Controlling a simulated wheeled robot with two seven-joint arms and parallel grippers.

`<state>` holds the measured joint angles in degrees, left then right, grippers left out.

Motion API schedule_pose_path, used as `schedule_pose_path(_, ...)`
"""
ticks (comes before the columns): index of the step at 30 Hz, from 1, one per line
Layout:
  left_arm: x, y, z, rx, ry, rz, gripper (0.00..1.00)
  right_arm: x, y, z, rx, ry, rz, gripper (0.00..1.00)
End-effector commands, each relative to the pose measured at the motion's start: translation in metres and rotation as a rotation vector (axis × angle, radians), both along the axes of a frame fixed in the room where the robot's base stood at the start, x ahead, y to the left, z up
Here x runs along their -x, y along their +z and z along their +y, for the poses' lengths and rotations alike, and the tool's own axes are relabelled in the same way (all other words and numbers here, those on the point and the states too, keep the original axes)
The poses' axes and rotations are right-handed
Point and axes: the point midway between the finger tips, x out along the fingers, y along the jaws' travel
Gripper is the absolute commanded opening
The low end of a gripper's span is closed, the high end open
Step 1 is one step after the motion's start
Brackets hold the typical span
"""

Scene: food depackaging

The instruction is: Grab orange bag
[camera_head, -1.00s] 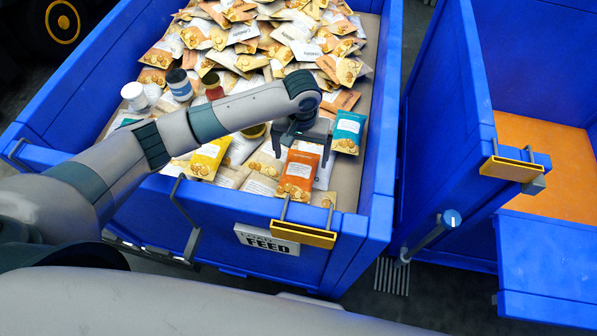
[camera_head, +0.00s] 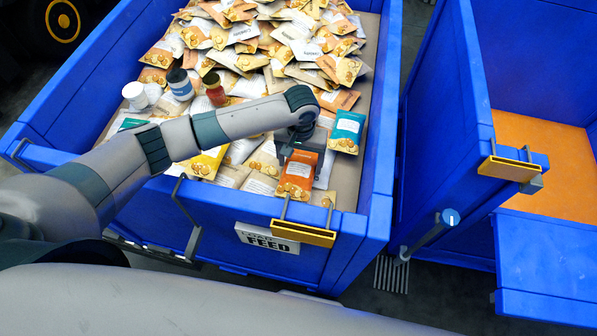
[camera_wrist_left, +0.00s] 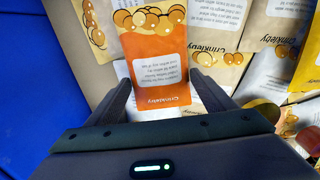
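The orange bag (camera_head: 297,175) lies in the near part of the blue feed bin (camera_head: 215,204), close to its front wall. It also shows in the left wrist view (camera_wrist_left: 155,55), with a white label and pictured round snacks. My left gripper (camera_head: 296,150) is over the far end of the bag, pointing down. In the left wrist view its two fingers (camera_wrist_left: 160,90) are spread apart, one on each side of the bag's near end. I cannot tell whether they touch the bag. My right gripper is not in view.
Tan bags (camera_head: 262,186), a yellow bag (camera_head: 207,160) and a teal bag (camera_head: 346,132) lie close around. A white bottle (camera_head: 134,95) and a red-brown jar (camera_head: 214,88) stand to the left. A second blue bin (camera_head: 445,100) is at the right.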

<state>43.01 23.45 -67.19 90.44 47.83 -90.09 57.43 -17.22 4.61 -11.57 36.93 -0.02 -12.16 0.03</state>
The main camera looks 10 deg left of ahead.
Motion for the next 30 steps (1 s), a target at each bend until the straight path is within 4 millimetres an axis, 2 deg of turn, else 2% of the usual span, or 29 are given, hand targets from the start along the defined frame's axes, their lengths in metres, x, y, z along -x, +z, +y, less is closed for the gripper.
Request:
schedule_pose_path(10, 0.000, 0.002, 0.000, 0.000, 0.000, -0.001, 0.51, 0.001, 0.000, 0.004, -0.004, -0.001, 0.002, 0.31)
schedule_pose_path(14, -0.001, 0.008, -0.001, 0.002, 0.000, -0.003, 0.51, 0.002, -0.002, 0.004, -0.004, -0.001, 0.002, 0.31)
schedule_pose_path(20, -0.001, 0.033, -0.001, 0.003, 0.000, -0.004, 0.51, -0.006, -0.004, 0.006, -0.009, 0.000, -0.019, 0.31)
schedule_pose_path(30, -0.001, 0.086, -0.001, 0.002, -0.001, -0.002, 0.51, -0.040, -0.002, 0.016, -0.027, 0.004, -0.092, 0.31)
